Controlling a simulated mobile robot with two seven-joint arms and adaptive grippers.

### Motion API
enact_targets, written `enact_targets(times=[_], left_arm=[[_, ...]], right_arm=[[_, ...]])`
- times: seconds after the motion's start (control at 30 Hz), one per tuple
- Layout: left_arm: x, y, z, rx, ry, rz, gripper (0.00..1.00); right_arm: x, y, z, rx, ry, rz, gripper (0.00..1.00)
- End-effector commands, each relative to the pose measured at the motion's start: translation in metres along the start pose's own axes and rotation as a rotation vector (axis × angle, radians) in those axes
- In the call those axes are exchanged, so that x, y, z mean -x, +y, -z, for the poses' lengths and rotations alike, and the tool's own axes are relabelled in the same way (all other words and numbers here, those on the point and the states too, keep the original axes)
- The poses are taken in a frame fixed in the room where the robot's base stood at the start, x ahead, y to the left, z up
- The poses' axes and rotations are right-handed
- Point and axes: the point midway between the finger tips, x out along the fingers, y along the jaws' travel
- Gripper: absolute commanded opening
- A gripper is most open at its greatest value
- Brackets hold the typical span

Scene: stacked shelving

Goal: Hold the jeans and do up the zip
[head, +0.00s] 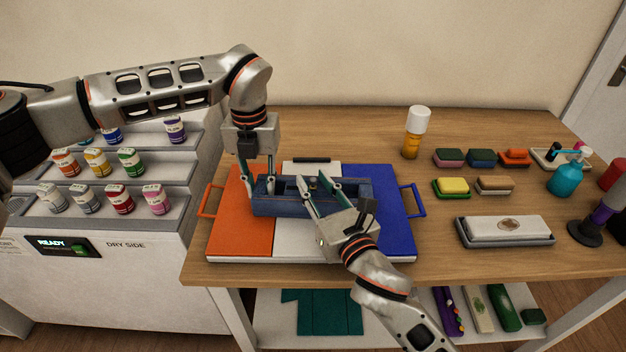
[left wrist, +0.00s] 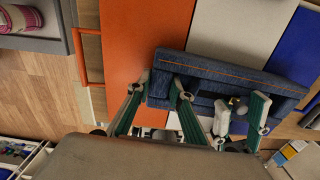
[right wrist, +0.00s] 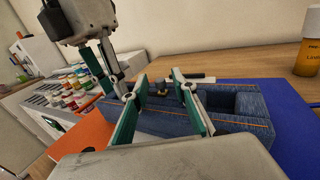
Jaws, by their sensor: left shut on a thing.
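The jeans, a dark blue denim block with orange stitching and a long slot (head: 268,208), lie on the tricolour board. My left gripper (head: 257,188) comes down from above and is shut on the left end of the jeans; it also shows in the left wrist view (left wrist: 162,84). My right gripper (head: 318,186) is open over the middle of the slot, its fingertips apart. A small dark zip pull (right wrist: 160,87) stands between those fingertips in the right wrist view, also visible in the left wrist view (left wrist: 235,101). Whether the fingers touch it I cannot tell.
The board has an orange panel (head: 228,238), a white one and a blue panel (head: 394,220), with side handles. A stepped rack of paint pots (head: 120,204) stands left. An orange bottle (head: 412,146), coloured blocks and a whetstone (head: 506,230) occupy the right.

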Motion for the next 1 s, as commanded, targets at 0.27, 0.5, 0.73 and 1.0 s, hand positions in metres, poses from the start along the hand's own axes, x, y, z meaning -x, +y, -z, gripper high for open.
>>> enact_targets(times=[0.27,0.5,0.73,1.0], left_arm=[[-0.001,0.000,0.000,0.000,0.000,0.000,0.04],[-0.001,0.000,0.000,0.000,0.000,0.000,0.04],[0.000,0.000,0.000,0.000,0.000,0.000,0.04],[0.000,0.000,0.000,0.000,0.000,0.000,0.04]], right_arm=[[-0.014,0.000,0.000,-0.001,0.001,0.000,0.27],[-0.013,0.000,0.000,-0.001,0.001,0.000,0.17],[-0.013,0.000,0.000,-0.001,0.001,0.000,0.00],[-0.025,0.024,0.001,-0.001,0.001,-0.001,0.00]])
